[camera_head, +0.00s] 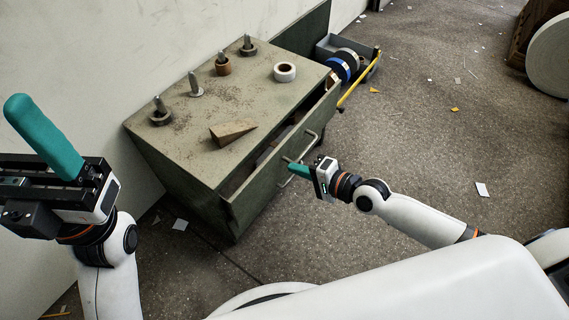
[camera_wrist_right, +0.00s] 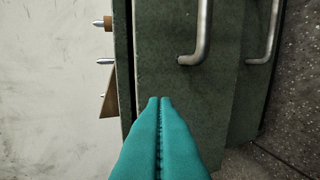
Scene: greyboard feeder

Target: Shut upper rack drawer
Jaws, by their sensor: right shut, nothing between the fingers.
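The upper rack drawer (camera_head: 258,184) stands partly pulled out of the dark green rack (camera_head: 185,172), with a dark gap behind its front. Its front panel also shows in the right wrist view (camera_wrist_right: 165,70), with a bent metal handle (camera_wrist_right: 203,35). In the head view the handle (camera_head: 310,146) is partly behind my right gripper (camera_head: 290,167). The right gripper is shut and empty, its teal fingertips (camera_wrist_right: 160,99) at the drawer front beside the handle. I cannot tell whether they touch. My left gripper (camera_head: 22,104) is raised at the far left, away from the rack; its jaw opening is unclear.
On the rack top are several metal pegs (camera_head: 195,84), a white tape roll (camera_head: 285,72) and a wooden wedge (camera_head: 232,130). A second handle (camera_wrist_right: 272,35) shows beyond the drawer. An open grey tray (camera_head: 366,66) with rolls lies behind.

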